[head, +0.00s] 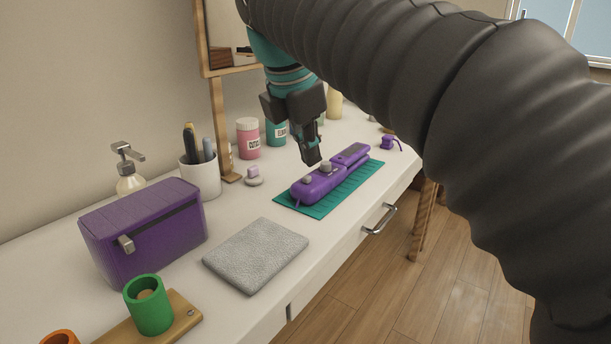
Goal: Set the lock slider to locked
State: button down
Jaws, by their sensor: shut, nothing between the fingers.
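A purple elongated device (322,185) lies on a teal ribbed mat (341,194) on the white counter. Small grey knobs stand up from its top; one grey knob (326,168) is near its middle. I cannot tell which of these is the lock slider or what position it is in. My gripper (313,160) points down just above the device, close to the middle knob. Its fingers are together and hold nothing. Whether the fingertips touch the knob is unclear.
A purple box (150,232), a grey folded cloth (256,255) and a green cup (149,306) stand nearer. Behind are a pen cup (201,176), a pink jar (248,138), a teal jar (276,132) and a wooden mirror stand (222,130). The counter's front edge has a drawer handle (379,219).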

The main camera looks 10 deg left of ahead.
aim_at(302, 186)
jog(key=a+n, duration=0.4)
jog(key=a, duration=0.3)
jog(key=b+x, duration=0.1)
jog(key=x, duration=0.1)
jog(key=b+x, duration=0.1)
jog(key=x, duration=0.2)
jog(key=b+x, duration=0.1)
jog(key=x, duration=0.2)
jog(key=shift+s+d+f, duration=0.15)
jog(key=shift+s+d, duration=0.1)
jog(key=shift+d, duration=0.15)
jog(key=w, duration=0.1)
jog(key=w+d, duration=0.1)
jog(key=w, duration=0.1)
jog(key=shift+d+f, duration=0.1)
jog(key=shift+f, duration=0.05)
jog(key=shift+w+d, duration=0.2)
jog(key=shift+w, duration=0.3)
